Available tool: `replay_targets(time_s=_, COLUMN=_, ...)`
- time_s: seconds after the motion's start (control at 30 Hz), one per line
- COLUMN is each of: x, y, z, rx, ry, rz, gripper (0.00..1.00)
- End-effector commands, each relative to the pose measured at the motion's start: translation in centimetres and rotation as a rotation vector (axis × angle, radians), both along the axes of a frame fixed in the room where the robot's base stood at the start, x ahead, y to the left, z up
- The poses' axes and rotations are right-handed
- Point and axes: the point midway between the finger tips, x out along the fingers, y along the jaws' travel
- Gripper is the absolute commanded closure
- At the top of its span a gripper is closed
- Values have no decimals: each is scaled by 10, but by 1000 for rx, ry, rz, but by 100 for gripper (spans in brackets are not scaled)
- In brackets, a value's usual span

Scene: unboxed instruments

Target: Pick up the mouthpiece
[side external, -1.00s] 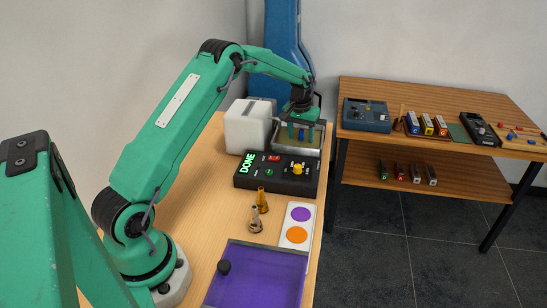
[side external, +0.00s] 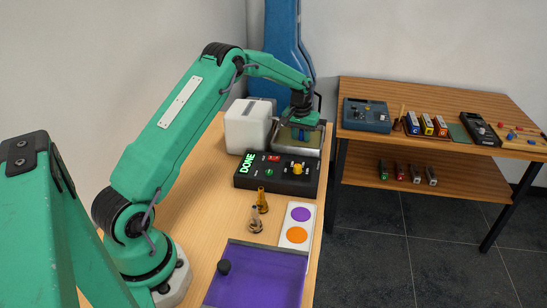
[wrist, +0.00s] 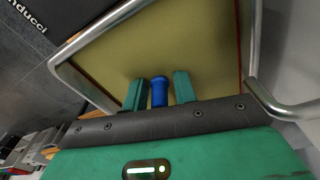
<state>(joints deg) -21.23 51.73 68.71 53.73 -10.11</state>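A blue cylindrical piece (wrist: 159,92), which may be the mouthpiece, stands out over the yellowish floor of a metal-framed tray (wrist: 245,85). My gripper (wrist: 160,88) straddles it, one green finger on each side, with narrow gaps showing. In the side view my gripper (side external: 299,138) is down at the tray (side external: 281,151) at the far end of the table, and the blue piece is mostly hidden there. A brass piece (side external: 262,202) and a silvery-brown piece (side external: 255,221), both mouthpiece-like, stand on the table, well away from my gripper.
A black box reading DONE (side external: 262,180) with buttons and a yellow knob lies in front of the tray. A white block (side external: 247,128) stands left of it. A card with purple and orange discs (side external: 297,225) and a purple mat (side external: 258,275) are nearer. The tray's metal rail surrounds my fingers.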

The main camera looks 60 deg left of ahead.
Motion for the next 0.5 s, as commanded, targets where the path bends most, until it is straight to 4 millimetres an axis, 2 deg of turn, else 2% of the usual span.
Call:
replay_targets(time_s=0.07, x=0, y=0, z=0, rx=0, ry=0, rz=0, gripper=98)
replay_targets(time_s=0.33, x=0, y=0, z=1, rx=1, ry=-1, rz=0, gripper=98)
replay_targets(time_s=0.5, x=0, y=0, z=9, rx=1, ry=-1, rz=0, gripper=98)
